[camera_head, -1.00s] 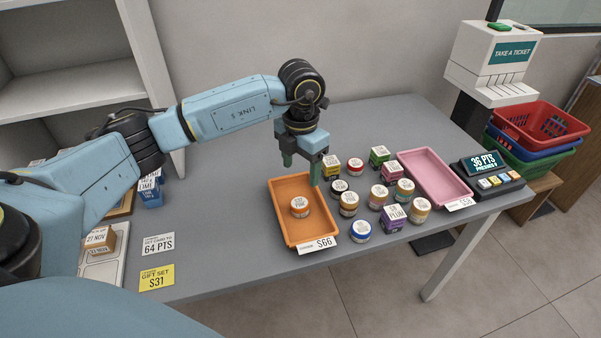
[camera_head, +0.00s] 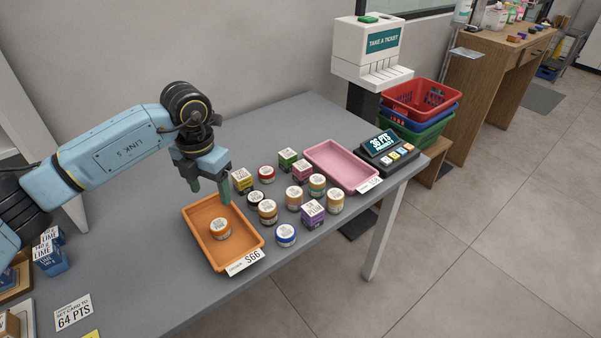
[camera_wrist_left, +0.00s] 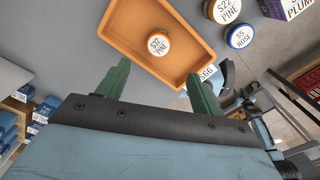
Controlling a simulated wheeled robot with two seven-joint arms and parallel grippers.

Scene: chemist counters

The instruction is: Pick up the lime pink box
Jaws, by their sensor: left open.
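A small pink box (camera_head: 301,169) stands on the grey counter among jars and boxes, just left of the pink tray. Its label is too small to read. My left gripper (camera_head: 210,189) is open and empty, over the back part of an orange tray, to the left of the pink box and apart from it. In the left wrist view the two green fingers (camera_wrist_left: 158,88) are spread with nothing between them. The pink box does not show in that view.
The orange tray (camera_head: 188,226) holds one jar (camera_head: 220,229). A green box (camera_head: 287,159), a yellow box (camera_head: 242,180), a purple box (camera_head: 312,213) and several jars stand close around the pink box. The pink tray (camera_head: 340,164) and a display unit (camera_head: 387,147) are to the right.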

